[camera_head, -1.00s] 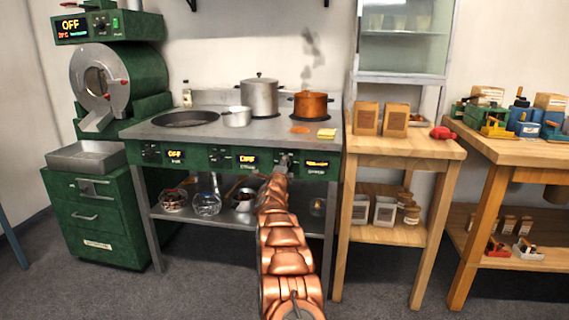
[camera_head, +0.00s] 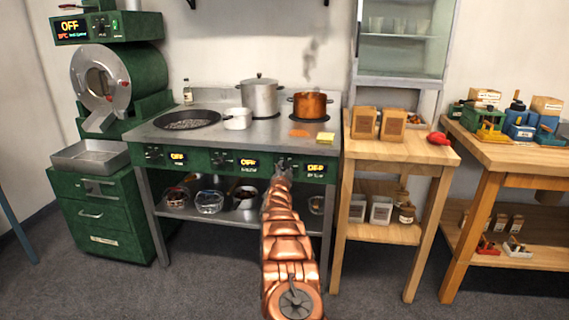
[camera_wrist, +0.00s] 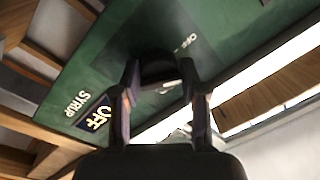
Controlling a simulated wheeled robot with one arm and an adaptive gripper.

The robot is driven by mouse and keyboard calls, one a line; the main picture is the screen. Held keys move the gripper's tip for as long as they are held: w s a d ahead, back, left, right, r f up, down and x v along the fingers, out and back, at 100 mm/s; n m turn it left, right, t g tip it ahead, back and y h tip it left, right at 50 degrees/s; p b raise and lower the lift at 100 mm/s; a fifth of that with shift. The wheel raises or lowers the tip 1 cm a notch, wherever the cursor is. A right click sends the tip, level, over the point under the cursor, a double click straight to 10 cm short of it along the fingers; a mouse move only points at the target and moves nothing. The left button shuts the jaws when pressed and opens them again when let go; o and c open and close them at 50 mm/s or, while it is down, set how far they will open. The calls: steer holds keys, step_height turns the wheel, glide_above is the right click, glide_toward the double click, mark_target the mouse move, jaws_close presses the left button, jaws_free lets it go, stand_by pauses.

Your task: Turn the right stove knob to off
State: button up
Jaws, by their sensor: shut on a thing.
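The stove's green front panel (camera_head: 215,161) carries dark knobs and yellow displays. The right display (camera_head: 316,168) reads OFF; in the wrist view the display (camera_wrist: 97,118) also reads OFF, beside the word SYRUP. My gripper (camera_head: 283,166) is at the panel, just left of this display, and covers the right knob in the head view. In the wrist view my gripper (camera_wrist: 159,80) has its two fingers on either side of the dark right knob (camera_wrist: 158,66), shut on it. The knob's pointer is too dark to read.
A steaming copper pot (camera_head: 310,106), a steel pot (camera_head: 259,98) and a small white pan (camera_head: 238,118) stand on the stove. A wooden table (camera_head: 398,149) stands close to its right, a green cabinet (camera_head: 100,210) to its left.

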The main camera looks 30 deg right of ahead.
steer(key=n+p, duration=0.2)
steer(key=shift+n+p, duration=0.3)
steer(key=shift+n, duration=0.1)
steer(key=shift+f+n+p, duration=0.1)
steer(key=shift+n+p, duration=1.1)
steer(key=shift+n, duration=0.3)
steer(key=shift+s, duration=0.1)
steer(key=o, duration=1.1)
